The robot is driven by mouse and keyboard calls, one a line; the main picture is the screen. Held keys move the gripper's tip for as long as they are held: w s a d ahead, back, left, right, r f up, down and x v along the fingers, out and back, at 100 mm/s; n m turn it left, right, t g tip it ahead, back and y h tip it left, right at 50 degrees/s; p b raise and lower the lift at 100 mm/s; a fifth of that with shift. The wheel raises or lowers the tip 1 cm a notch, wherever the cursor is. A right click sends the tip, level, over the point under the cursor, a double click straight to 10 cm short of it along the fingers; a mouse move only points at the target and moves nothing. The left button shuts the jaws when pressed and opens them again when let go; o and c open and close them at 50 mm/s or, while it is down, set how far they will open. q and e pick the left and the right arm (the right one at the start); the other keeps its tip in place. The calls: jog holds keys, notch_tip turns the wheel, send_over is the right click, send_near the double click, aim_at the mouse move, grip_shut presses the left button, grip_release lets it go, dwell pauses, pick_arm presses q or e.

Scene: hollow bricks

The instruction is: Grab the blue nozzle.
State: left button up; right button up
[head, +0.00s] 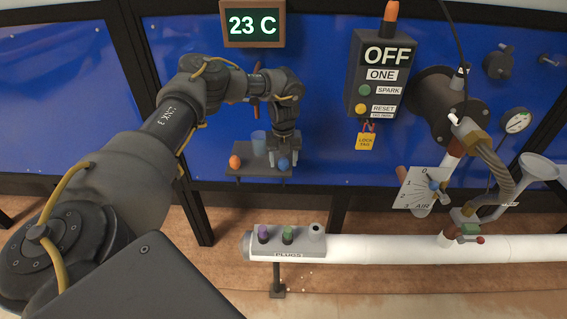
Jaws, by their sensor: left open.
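The blue nozzle (283,164) shows as a small blue rounded shape near the right end of a small dark shelf (250,173) on the blue wall panel. My left gripper (283,155) points down right at the nozzle, with its fingers open and partly covering it. I cannot tell whether the fingers touch it. An orange rounded piece (235,162) sits at the left of the shelf. A translucent bluish cup (259,142) stands behind, between the two. My right gripper is not in view.
A grey control box (379,75) reading OFF hangs to the right on the wall. A white pipe (380,248) with a plug holder (288,243) runs below. A dial plate (412,190), flexible hose (495,165) and funnel (538,166) crowd the right side.

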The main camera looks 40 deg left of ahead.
aim_at(284, 158)
pick_arm(q)
jog(key=c, duration=1.1)
jog(key=shift+r, duration=0.45)
notch_tip(284, 158, up, 2)
jog(key=shift+w+d+r+b, duration=0.1)
jog(key=shift+r+b, duration=0.05)
jog(key=shift+b, duration=0.7)
jog(key=w+d+r, duration=0.1)
jog(key=d+r, duration=0.2)
jog(key=d, duration=0.1)
jog(key=w+d+r, duration=0.2)
jog(key=d+r, duration=0.1)
jog(key=d, duration=0.1)
jog(key=w+d+r+b, duration=0.1)
jog(key=d+r, duration=0.3)
jog(key=d, duration=0.1)
jog(key=shift+w, duration=0.15)
